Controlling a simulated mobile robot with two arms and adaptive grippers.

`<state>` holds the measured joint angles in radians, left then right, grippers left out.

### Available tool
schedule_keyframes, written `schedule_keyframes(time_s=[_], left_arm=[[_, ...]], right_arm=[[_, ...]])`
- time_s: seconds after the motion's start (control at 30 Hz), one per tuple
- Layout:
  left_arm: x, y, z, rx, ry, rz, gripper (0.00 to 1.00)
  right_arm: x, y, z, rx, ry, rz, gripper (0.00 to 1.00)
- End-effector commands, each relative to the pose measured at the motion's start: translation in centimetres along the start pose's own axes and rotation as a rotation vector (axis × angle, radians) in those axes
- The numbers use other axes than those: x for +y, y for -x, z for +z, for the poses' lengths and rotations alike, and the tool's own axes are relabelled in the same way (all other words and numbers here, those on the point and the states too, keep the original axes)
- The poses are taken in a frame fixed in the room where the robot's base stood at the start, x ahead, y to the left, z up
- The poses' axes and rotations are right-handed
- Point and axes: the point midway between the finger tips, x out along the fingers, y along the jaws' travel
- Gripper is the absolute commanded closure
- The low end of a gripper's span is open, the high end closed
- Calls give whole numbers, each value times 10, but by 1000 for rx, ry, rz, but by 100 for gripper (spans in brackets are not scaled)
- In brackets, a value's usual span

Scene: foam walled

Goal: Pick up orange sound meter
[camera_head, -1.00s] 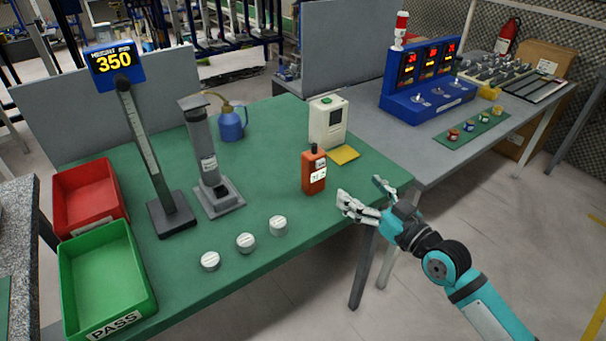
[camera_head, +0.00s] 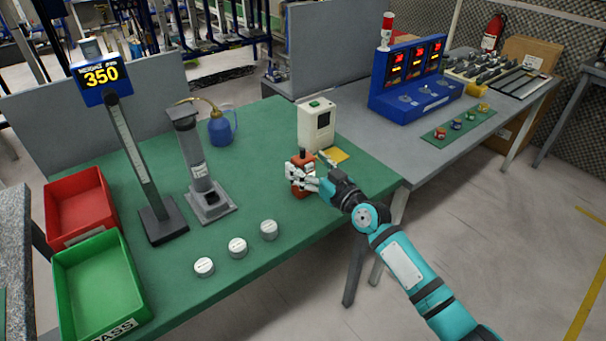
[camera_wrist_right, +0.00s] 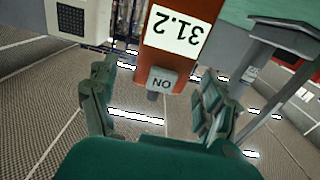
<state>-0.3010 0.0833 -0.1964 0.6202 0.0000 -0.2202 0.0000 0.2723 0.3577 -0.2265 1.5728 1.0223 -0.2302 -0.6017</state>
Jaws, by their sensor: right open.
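The orange sound meter (camera_head: 297,187) stands upright on the green table (camera_head: 262,165), near its right front part. My right gripper (camera_head: 305,176) is at the meter, its fingers covering much of the meter's body in the head view. In the right wrist view the meter (camera_wrist_right: 158,62) shows its white label reading 31.2 and a grey ON button, upside down. There the right gripper's fingers (camera_wrist_right: 160,105) are spread apart with the meter between or just beyond them; I cannot tell whether they touch it. My left gripper is not in view.
A white box device (camera_head: 316,126) and a yellow pad (camera_head: 340,155) are close behind the meter. Several white round pieces (camera_head: 237,247) lie along the front edge. A grey stand (camera_head: 205,190) and blue can (camera_head: 221,130) are left. Red (camera_head: 80,207) and green (camera_head: 100,280) bins stand far left.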

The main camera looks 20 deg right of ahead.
Motion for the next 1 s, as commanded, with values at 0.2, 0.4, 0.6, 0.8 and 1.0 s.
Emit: schedule_keyframes(time_s=[0.2, 0.4, 0.6, 0.8, 1.0], left_arm=[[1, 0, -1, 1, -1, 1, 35], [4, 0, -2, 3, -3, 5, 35], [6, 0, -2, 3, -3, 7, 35], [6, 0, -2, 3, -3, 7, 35], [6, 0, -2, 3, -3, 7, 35]], right_arm=[[0, -23, 0, 0, 0, 1, 19], [0, -23, 1, 0, 1, 1, 19], [0, -23, 1, 0, 1, 1, 41], [0, -23, 1, 0, 1, 0, 68], [0, -23, 0, 2, 1, 1, 88]])
